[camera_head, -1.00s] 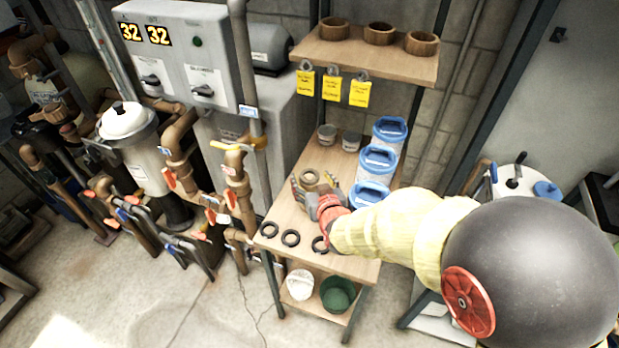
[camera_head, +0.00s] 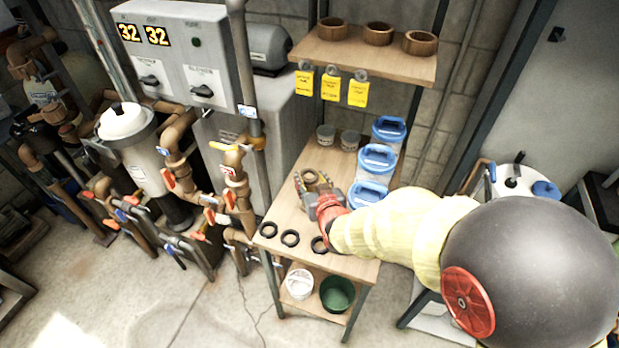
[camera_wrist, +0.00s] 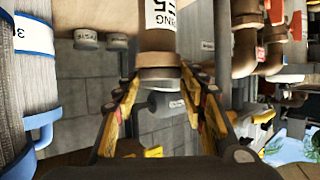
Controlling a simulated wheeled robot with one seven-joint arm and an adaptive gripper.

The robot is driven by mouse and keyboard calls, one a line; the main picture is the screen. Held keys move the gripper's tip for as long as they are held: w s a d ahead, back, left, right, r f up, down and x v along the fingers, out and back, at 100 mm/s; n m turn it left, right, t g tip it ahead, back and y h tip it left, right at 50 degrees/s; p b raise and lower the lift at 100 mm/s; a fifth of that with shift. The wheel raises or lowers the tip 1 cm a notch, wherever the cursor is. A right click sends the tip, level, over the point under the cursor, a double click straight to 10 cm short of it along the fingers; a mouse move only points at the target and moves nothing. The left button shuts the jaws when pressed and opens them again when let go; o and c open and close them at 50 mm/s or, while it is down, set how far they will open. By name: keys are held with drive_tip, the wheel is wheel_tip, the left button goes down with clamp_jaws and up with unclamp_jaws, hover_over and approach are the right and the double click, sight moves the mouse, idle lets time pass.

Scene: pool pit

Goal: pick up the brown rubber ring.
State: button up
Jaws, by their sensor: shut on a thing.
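In the wrist view the picture is roughly upside down. There a brown piece with a white label (camera_wrist: 158,42) and a grey band shows between the fingertips of my gripper (camera_wrist: 160,82), one finger on each side. I take it for the same ring. The gripper is shut on it. The fingers hide part of the ring, and I cannot tell whether it touches the table.
Blue-lidded tubs (camera_head: 377,160) stand close on the right, and small grey jars (camera_head: 350,140) behind. An upper shelf (camera_head: 350,58) holds three brown rings (camera_head: 378,33). Pipes with valves (camera_head: 236,185) stand left.

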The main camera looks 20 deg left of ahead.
sight(311, 171)
drive_tip(key=shift+r, duration=0.1)
drive_tip(key=shift+r, duration=0.25)
drive_tip(key=s+d+r+p, duration=0.4)
drive_tip(key=s+d+r, duration=0.1)
drive_tip(key=s+r, duration=0.7)
drive_tip(key=shift+s+p, duration=0.4)
drive_tip(key=shift+s, duration=0.15)
drive_tip(key=shift+r, duration=0.1)
